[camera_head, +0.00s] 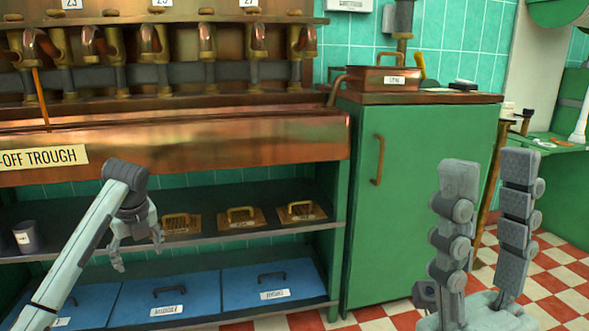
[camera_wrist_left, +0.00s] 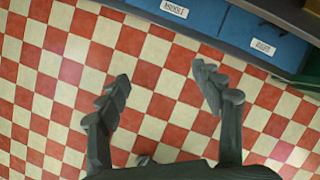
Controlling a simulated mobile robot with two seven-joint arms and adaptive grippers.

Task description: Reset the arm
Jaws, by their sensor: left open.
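My left arm comes in from the lower left in the head view. My left gripper (camera_head: 138,257) points downward in front of the shelving, its fingers apart and nothing between them. In the left wrist view the two fingers of my left gripper (camera_wrist_left: 162,80) are spread wide over the checkered floor, with only tiles seen between them. My right gripper (camera_head: 489,170) stands at the lower right of the head view, fingers pointing up and clearly apart, with nothing between them. It appears in front of the green cabinet and the floor.
Copper trough (camera_head: 220,140) runs above the shelf (camera_head: 245,231), which holds brass-handled plates (camera_head: 302,211) and a dark cup (camera_head: 26,237). Blue labelled bins (camera_head: 268,284) sit below. Green cabinet (camera_head: 425,160) carries a copper box (camera_head: 383,79). Checkered floor (camera_head: 560,290) is open at right.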

